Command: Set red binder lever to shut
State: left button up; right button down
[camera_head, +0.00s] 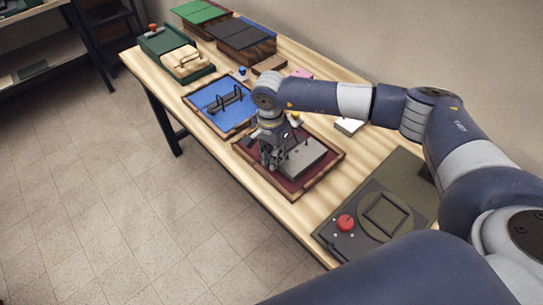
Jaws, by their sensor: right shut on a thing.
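The red binder (329,152) lies open on the wooden table, with a grey stack of sheets (304,156) on its right part. My right gripper (269,163) points down over the binder's left part, beside the sheets. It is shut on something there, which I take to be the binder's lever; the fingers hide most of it. The exact position of the lever cannot be made out. My left gripper is not in view.
A blue binder (210,99) with dark rings lies just behind the red one. A dark device with a red knob (345,222) is at the near right. Boxes, including a green-lidded one (199,13), stand at the far end. Floor is clear at left.

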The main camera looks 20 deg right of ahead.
jog(key=c, duration=1.5)
grip_release()
jog(key=shift+o, duration=0.2)
notch_tip(320, 180, up, 12)
jog(key=shift+a, duration=0.2)
jog(key=shift+f, duration=0.1)
